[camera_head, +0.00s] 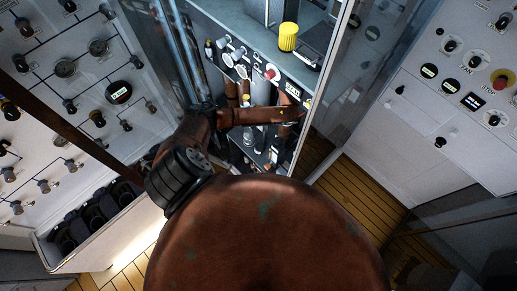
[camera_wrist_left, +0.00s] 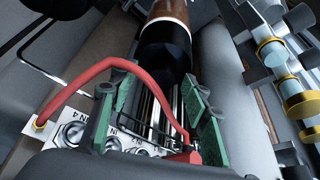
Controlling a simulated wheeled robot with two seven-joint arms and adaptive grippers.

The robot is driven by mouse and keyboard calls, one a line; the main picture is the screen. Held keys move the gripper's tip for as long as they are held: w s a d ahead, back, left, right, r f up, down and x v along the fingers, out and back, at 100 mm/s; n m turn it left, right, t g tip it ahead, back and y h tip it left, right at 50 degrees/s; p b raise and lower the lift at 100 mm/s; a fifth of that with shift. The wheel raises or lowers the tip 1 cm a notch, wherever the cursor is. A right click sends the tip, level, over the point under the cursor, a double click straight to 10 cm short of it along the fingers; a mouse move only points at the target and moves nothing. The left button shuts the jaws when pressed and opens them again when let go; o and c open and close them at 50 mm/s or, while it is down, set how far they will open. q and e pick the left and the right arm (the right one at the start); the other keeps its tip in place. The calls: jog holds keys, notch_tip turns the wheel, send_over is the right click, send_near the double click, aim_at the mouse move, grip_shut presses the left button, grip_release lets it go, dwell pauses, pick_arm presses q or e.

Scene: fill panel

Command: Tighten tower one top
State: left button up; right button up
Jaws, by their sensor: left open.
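My left gripper shows in the left wrist view (camera_wrist_left: 157,88), its two green-padded fingers apart. A dark cylinder with a brown upper part (camera_wrist_left: 168,42) stands just beyond and between the fingertips. I cannot tell if it is tower one's top, or if the fingers touch it. In the head view, my brown left arm reaches across the front of the open cabinet, and its fingers cannot be made out. Brown upright cylinders (camera_head: 231,92) stand in the cabinet behind the arm. My right gripper is not in view.
A red hose (camera_wrist_left: 95,75) arches close by the left finger. Metal fittings with brass rings (camera_wrist_left: 285,85) stand at the right. Control panels flank both sides (camera_head: 440,85); bare plank floor (camera_head: 355,205) shows at the right.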

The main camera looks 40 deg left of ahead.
pick_arm(q)
jog(key=shift+v, duration=1.1)
jog(key=s+d+m+h+b, duration=0.1)
jog(key=s+d, duration=0.4)
jog(key=s, duration=0.4)
jog(key=s+d+m+h+b, duration=0.1)
jog(key=s+d, duration=0.4)
jog(key=s, duration=0.4)
jog(key=s+a+r+m, duration=0.2)
jog(key=s+a, duration=0.1)
jog(key=s, duration=0.7)
jog(key=shift+s+a+m+b, duration=0.3)
jog(key=shift+s+a, duration=0.05)
jog(key=shift+s, duration=0.05)
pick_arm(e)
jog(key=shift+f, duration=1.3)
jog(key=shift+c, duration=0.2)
